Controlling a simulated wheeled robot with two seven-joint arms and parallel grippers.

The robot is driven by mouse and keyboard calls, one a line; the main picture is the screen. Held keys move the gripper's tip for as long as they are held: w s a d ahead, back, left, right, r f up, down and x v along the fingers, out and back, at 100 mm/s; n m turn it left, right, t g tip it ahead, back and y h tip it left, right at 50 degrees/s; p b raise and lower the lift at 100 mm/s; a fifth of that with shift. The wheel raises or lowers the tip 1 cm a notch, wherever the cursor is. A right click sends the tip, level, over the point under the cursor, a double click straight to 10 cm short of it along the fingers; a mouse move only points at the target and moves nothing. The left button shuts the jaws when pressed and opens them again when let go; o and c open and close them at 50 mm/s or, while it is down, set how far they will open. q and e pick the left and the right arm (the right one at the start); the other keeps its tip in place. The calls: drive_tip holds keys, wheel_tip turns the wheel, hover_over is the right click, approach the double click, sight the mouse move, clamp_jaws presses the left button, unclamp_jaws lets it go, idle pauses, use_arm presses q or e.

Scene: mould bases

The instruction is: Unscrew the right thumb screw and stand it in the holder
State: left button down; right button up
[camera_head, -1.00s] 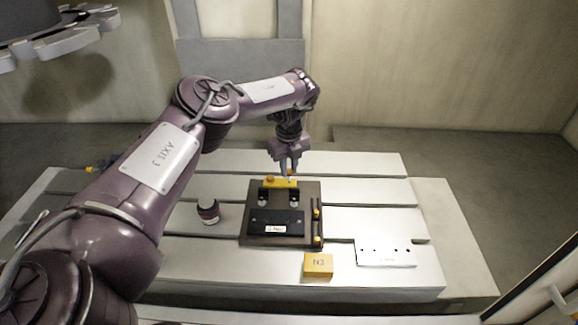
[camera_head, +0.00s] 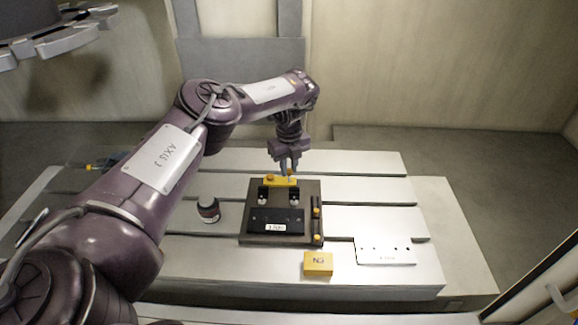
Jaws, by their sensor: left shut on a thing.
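My left gripper (camera_head: 287,172) points down over the right end of the yellow clamp bar (camera_head: 279,182) at the back of the dark mould base (camera_head: 257,240). It is shut on the right thumb screw, which is small and mostly hidden between the fingers. I cannot tell whether the screw is still in the bar. The left thumb screw (camera_head: 270,178) shows as a small orange knob on the bar's left end. A yellow block marked with letters (camera_head: 318,263) lies in front of the base. A white plate with several holes (camera_head: 384,251) lies to its right. I cannot tell which is the holder. My right gripper is not in view.
A dark round jar-like object with a pale top (camera_head: 208,209) stands left of the base. Two yellow-ended pins (camera_head: 317,212) lie along the base's right side. The slotted table (camera_head: 365,190) is clear at the back right.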

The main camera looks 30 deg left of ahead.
use_arm(q)
drive_tip(key=shift+f, duration=0.3)
drive_tip(key=shift+f+b, duration=0.8)
drive_tip(key=shift+f, duration=0.1)
drive_tip(key=c, duration=1.2)
unclamp_jaws()
drive_tip(key=shift+r, duration=0.1)
